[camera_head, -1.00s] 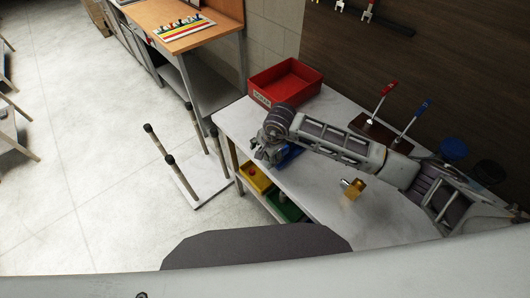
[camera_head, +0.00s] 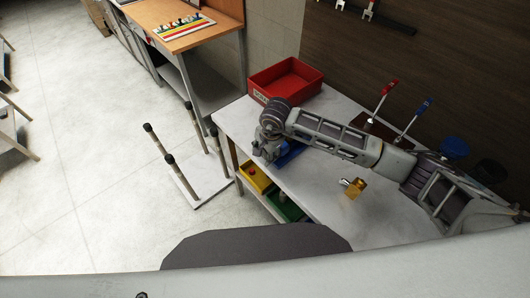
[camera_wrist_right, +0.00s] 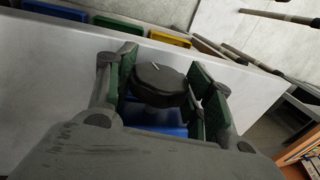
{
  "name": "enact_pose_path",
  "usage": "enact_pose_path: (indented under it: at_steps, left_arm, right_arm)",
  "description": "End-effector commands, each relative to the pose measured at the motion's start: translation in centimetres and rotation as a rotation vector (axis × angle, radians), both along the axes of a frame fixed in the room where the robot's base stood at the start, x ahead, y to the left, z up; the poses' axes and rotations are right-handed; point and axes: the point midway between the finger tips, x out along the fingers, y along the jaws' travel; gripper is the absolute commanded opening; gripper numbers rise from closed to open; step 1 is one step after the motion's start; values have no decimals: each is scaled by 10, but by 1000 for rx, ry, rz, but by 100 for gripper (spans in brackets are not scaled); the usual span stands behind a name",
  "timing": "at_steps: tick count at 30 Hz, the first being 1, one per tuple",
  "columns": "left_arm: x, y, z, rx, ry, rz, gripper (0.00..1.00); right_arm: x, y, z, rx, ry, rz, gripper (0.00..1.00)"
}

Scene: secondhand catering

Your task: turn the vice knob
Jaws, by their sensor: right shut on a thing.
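The blue vice (camera_head: 291,154) sits on the white bench near its front edge, partly hidden by my right arm in the head view. My right gripper (camera_head: 266,154) is at the vice. In the right wrist view the vice's blue body (camera_wrist_right: 155,120) shows below the round black knob (camera_wrist_right: 160,84), which has a white line on its top. The green-padded fingers of my right gripper (camera_wrist_right: 163,88) are on both sides of the knob, shut on it. The knob is hidden in the head view. My left gripper is not in view.
A red bin (camera_head: 284,80) stands at the bench's far end. A brass padlock-like block (camera_head: 353,187) lies on the bench under my forearm. A brown rack (camera_head: 372,127) holds red- and blue-handled tools. Yellow (camera_head: 255,178) and green (camera_head: 284,205) bins sit below the bench top.

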Motion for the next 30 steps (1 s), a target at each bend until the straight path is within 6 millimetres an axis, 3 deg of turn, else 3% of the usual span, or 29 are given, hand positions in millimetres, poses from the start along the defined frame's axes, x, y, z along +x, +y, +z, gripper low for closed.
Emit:
enact_pose_path:
  at_steps: [30]
  left_arm:
    - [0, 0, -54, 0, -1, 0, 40]
  right_arm:
    - [4, 1, -2, -283, 384, -2, 28]
